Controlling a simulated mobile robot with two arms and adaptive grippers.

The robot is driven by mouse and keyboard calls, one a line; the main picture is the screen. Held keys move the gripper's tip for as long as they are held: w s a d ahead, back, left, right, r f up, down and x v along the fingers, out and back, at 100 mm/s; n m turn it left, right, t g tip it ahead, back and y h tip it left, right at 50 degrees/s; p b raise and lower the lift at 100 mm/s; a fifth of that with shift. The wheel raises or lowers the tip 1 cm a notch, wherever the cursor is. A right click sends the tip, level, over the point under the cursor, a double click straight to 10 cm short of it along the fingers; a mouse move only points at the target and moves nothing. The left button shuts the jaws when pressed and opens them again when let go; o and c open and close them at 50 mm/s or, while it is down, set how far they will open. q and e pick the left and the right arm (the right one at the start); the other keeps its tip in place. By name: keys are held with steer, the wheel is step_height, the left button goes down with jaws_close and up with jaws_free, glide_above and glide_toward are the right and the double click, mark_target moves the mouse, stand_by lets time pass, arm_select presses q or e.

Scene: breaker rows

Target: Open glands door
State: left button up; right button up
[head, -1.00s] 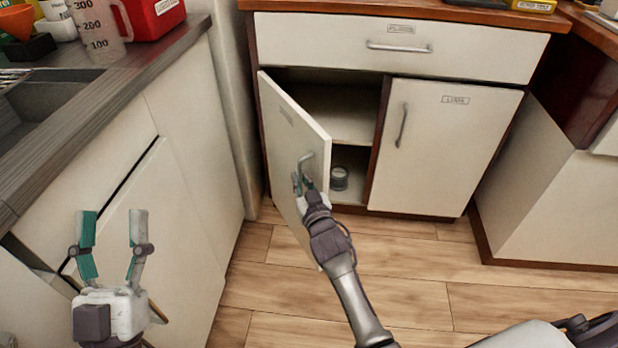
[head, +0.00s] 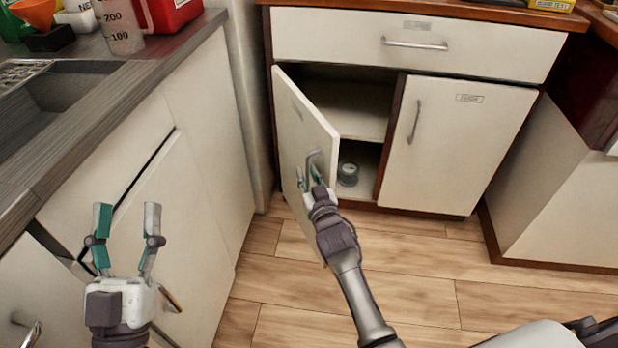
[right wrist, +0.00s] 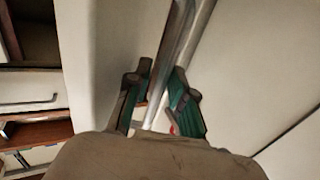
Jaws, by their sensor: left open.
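The cabinet's left lower door (head: 303,135) stands partly open, swung out toward me on its left side. Its label is too small to read. My right gripper (head: 308,178) is at this door's handle (head: 313,155). In the right wrist view the handle bar (right wrist: 192,40) runs between the gripper's fingers (right wrist: 160,90), which are drawn in around it. My left gripper (head: 126,238) is open and empty, in front of the white cupboard at the left.
The open cabinet shows a shelf and a small round item (head: 348,174) inside. The drawer (head: 470,40) above and the right door (head: 455,150) are closed. A counter (head: 110,95) with a sink and containers is at the left. The wooden floor (head: 400,265) in front is clear.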

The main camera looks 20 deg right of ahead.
steer(key=s, duration=1.2)
steer(key=shift+c, duration=0.2)
